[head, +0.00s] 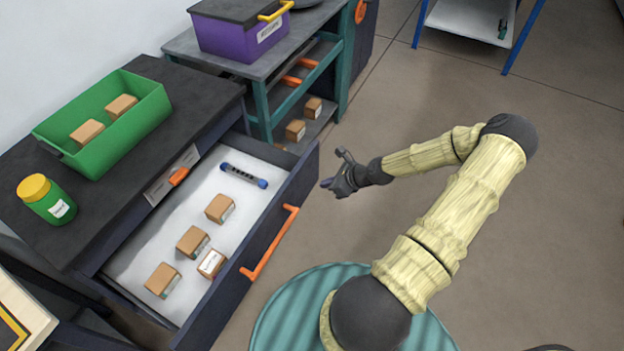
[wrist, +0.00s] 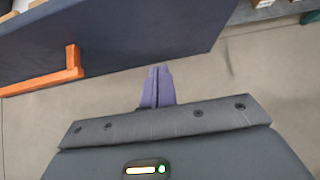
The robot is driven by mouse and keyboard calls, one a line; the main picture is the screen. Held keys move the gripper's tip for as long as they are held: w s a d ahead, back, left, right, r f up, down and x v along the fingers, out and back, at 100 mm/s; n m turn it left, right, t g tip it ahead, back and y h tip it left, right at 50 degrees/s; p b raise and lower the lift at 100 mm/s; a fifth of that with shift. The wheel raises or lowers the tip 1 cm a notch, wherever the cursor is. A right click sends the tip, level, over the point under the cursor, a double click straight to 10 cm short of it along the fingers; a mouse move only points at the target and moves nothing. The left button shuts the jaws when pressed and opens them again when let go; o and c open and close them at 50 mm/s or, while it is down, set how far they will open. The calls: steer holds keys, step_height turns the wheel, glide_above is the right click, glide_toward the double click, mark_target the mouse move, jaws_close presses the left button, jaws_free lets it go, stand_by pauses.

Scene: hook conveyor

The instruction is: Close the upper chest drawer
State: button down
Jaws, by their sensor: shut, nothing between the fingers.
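The chest (head: 215,95) has a dark top and stands at the left of the head view. A drawer (head: 305,175) is pulled well out of it, with a dark front and a long orange handle (head: 270,243). The drawer front (wrist: 130,35) and the handle's end (wrist: 73,62) also show in the wrist view. My gripper (head: 327,184) is shut and empty, just outside the drawer front near its far end.
The drawer holds several small boxes (head: 192,242) and a dark cylinder (head: 244,175). A green bin (head: 155,112) and yellow-lidded jar (head: 47,200) stand on the chest. A bench (head: 262,68) with a purple crate (head: 235,38) stands beyond.

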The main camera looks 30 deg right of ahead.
steer(key=w+a, duration=0.1)
steer(key=w+a+f, duration=0.1)
steer(key=w, duration=0.1)
steer(key=w+a, duration=0.1)
steer(key=shift+w+a+f, duration=0.1)
steer(key=shift+w+f, duration=0.1)
steer(key=shift+f, duration=0.05)
steer(key=shift+a, duration=0.1)
